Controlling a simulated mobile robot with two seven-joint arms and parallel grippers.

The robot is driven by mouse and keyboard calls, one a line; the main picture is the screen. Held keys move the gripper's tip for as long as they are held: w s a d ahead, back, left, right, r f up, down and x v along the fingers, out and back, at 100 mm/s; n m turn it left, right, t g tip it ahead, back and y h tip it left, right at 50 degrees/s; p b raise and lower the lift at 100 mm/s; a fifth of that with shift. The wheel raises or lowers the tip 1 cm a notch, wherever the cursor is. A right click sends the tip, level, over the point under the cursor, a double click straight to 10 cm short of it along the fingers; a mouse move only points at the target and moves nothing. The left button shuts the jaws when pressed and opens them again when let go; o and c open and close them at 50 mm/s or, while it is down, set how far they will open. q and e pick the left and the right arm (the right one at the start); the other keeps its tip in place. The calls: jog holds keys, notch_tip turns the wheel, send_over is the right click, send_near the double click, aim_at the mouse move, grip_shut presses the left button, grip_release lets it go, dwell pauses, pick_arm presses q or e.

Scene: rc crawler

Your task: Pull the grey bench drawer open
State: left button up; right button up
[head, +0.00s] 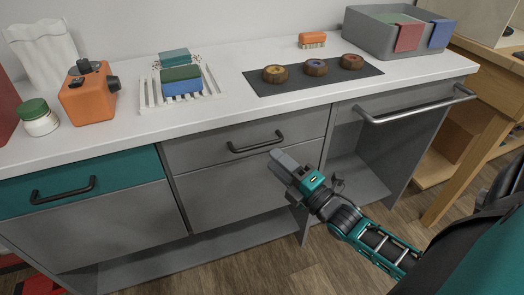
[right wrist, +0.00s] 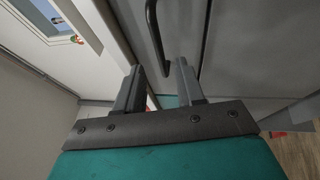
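The grey drawer (head: 212,152) is in the middle of the bench, its front flush and shut. Its dark bar handle (head: 257,143) is level and also shows in the right wrist view (right wrist: 156,40), where it runs up from between my fingertips. My right gripper (head: 277,160) is in front of the bench, just below and right of the handle in the head view. In the right wrist view its two fingers (right wrist: 158,75) are apart with nothing between them. The handle lies beyond the tips, and I see no contact. My left gripper is not in view.
A teal drawer (head: 92,180) with its own handle is at the left. An open bay (head: 355,175) with a metal rail (head: 415,108) is at the right. The white countertop (head: 225,110) above carries an orange device (head: 90,98), a rack, a dark mat and a grey bin (head: 375,38).

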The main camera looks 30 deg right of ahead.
aim_at(263, 150)
jog(key=shift+b+x, duration=0.3)
jog(key=shift+x, duration=2.45)
jog(key=shift+c, duration=0.3)
grip_shut()
